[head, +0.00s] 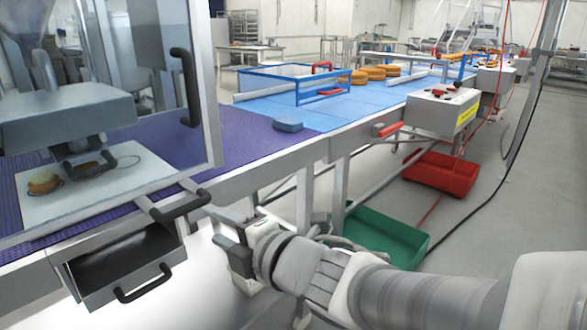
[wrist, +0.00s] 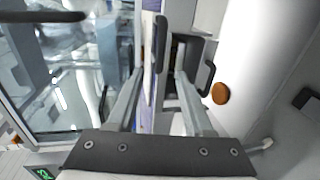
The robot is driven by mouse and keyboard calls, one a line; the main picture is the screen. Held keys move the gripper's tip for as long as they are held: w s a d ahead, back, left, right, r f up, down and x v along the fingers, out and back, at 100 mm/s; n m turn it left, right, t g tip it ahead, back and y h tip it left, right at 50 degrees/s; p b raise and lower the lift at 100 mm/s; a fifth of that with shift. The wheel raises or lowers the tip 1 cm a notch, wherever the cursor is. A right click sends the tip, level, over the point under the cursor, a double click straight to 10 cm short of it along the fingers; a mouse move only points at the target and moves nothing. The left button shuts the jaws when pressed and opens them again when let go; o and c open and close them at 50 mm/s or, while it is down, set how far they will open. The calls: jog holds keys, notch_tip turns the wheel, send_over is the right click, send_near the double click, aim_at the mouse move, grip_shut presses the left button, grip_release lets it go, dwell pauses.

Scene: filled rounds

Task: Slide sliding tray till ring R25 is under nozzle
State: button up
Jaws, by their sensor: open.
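The white sliding tray (head: 100,190) lies under the nozzle machine (head: 75,110) at the left of the head view. A thin dark ring (head: 128,161) shows on it, and a round tan piece (head: 44,182) sits at its left. No ring label is legible, so I cannot tell which is R25. The nozzle (head: 85,158) comes down over the tray, its tip partly hidden. A black handle (head: 180,205) sticks out at the tray's front right. My gripper (head: 222,228) is open and empty, just right of this handle. In the wrist view, dark handles show beyond the open fingers (wrist: 158,75).
An open drawer (head: 125,268) with a black handle hangs below the bench front. A glass door (head: 165,80) stands above the tray. A blue block (head: 288,125) lies on the belt. Green (head: 385,237) and red (head: 440,175) crates stand on the floor. An orange disc (wrist: 220,92) shows in the wrist view.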

jog(key=shift+b+v, duration=0.35)
jog(key=shift+v, duration=0.45)
jog(key=w+d+f+m+t+h, duration=0.1)
jog(key=w+d+m+h, duration=0.1)
jog(key=d+m+h, duration=0.45)
jog(key=w+d+m+t+h, duration=0.15)
jog(key=d+m+h, duration=0.25)
jog(key=d+m, duration=0.55)
jog(key=s+d+f+m+g+h, duration=0.1)
jog(key=s+d+f+m+g, duration=0.2)
jog(key=s+d+m, duration=0.3)
jog(key=s+d+f+m+g+h, duration=0.1)
jog(key=s+d+f+m+g, duration=0.1)
jog(key=s+d+m+g, duration=0.35)
notch_tip(320, 180, up, 27)
jog(key=s+a+t+p, duration=0.1)
jog(key=p, duration=2.6)
jog(key=shift+s+a+f+t, duration=0.2)
jog(key=shift+s+t, duration=0.1)
jog(key=shift+s, duration=0.1)
jog(key=shift+a+y, duration=0.2)
jog(key=shift+y, duration=0.05)
